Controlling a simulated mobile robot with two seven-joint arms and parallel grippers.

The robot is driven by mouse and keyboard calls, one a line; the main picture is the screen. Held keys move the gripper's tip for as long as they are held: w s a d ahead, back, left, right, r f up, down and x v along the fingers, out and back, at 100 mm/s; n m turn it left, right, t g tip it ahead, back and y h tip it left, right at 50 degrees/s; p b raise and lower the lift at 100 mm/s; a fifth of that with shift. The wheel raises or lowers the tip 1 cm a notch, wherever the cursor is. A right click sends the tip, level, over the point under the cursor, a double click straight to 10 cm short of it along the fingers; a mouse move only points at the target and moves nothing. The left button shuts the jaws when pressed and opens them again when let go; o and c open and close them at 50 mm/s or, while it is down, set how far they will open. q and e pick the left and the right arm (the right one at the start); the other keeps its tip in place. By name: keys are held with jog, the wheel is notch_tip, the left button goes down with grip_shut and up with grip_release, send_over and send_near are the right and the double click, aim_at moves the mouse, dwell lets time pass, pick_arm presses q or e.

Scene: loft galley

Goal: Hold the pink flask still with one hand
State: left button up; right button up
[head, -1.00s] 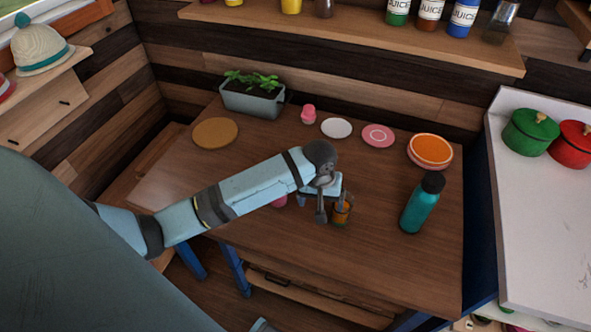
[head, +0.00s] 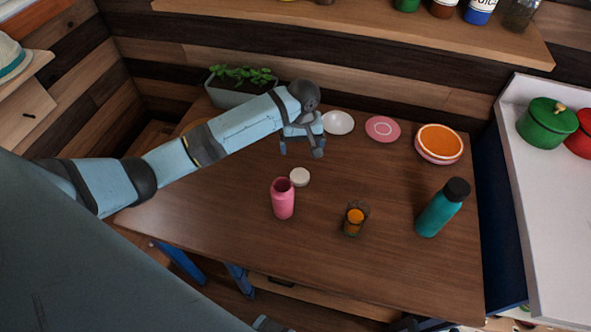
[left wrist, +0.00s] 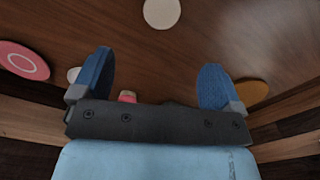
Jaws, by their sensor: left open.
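The pink flask (head: 283,199) stands upright on the wooden table, its top apparently open. A small white disc (head: 299,176) lies just behind it, perhaps a lid; it also shows at the top of the left wrist view (left wrist: 162,12). My left gripper (head: 300,150) is open and empty, above the table behind the flask and apart from it. In the left wrist view its two blue fingers (left wrist: 155,75) are wide apart. A small pink object (left wrist: 127,96) shows near the palm, partly hidden.
A glass with orange contents (head: 354,218) and a teal bottle (head: 442,208) stand right of the flask. A white plate (head: 338,122), a pink plate (head: 382,129), an orange-topped dish (head: 438,143) and a planter (head: 236,92) are at the back. The front left of the table is clear.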

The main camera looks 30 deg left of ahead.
dwell(0.3)
pick_arm(q)
send_over(300, 177)
jog(key=f, duration=0.8)
jog(key=shift+w+f, duration=0.25)
jog(key=shift+w, duration=0.05)
jog(key=shift+f, duration=0.1)
jog(key=f, duration=0.5)
jog(key=shift+s, duration=0.2)
jog(key=c, duration=1)
